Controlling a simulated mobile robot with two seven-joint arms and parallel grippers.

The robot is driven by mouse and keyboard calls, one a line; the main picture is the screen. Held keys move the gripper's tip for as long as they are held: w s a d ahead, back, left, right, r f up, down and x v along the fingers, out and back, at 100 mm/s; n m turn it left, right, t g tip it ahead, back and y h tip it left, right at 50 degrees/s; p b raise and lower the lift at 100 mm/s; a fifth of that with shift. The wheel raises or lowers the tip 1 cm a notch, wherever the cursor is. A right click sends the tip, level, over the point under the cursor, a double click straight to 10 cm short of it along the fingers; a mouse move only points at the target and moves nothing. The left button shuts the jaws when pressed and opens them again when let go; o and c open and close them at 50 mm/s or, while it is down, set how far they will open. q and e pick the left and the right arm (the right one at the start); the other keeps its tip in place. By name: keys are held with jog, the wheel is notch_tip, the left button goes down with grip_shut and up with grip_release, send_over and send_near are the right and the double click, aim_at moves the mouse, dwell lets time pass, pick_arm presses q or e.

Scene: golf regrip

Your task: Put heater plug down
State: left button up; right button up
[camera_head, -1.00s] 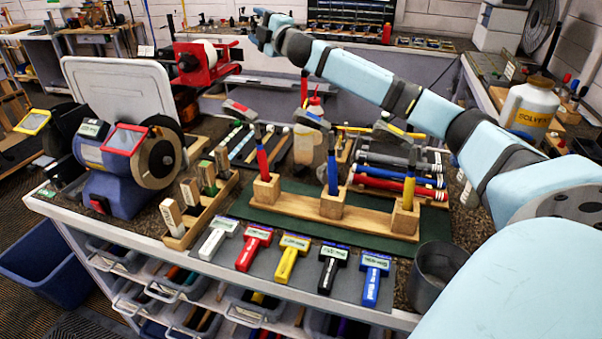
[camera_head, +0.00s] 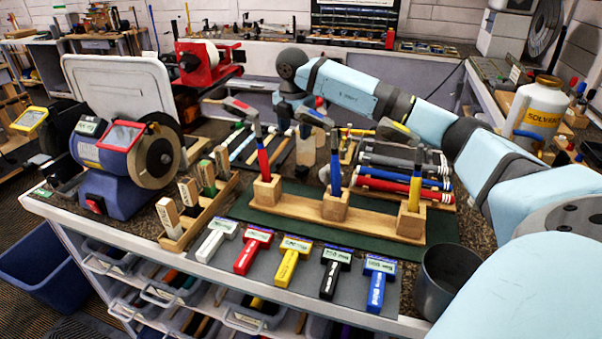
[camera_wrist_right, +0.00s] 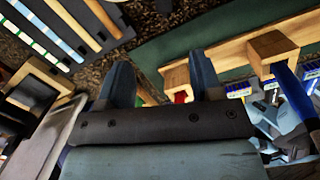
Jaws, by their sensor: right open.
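I cannot make out a heater plug in either view. My right gripper (camera_head: 288,112) hangs at the end of my right arm over the back of the bench, behind the club heads, and is partly hidden in the head view. In the right wrist view its two fingers (camera_wrist_right: 162,62) stand apart with no held object visible between them. The dark speckled bench top (camera_wrist_right: 160,30) shows beyond the fingers, with a wooden block rack (camera_wrist_right: 215,55) on the right. My left gripper is not in view.
Clubs stand in the wooden rack (camera_head: 300,208) on a green mat (camera_head: 440,228). A blue grinder (camera_head: 115,175) is on the left. Labelled coloured tools lie along the front. A grey cup (camera_head: 443,280) stands front right, and a solvent bottle (camera_head: 540,110) farther back.

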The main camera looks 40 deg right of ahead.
send_over(302, 168)
jog(key=a, duration=0.1)
jog(key=shift+m+h, duration=0.3)
jog(key=shift+h, duration=0.1)
notch_tip(302, 168, down, 8)
jog(key=shift+s+f, duration=0.1)
jog(key=shift+f, duration=0.1)
jog(key=f, duration=0.2)
jog(key=d+f, duration=0.1)
jog(key=f, duration=0.2)
jog(key=shift+f, duration=0.3)
jog(key=c, duration=1.1)
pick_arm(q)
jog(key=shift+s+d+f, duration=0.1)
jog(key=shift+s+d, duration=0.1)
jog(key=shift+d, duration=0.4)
pick_arm(e)
jog(key=shift+r, duration=0.1)
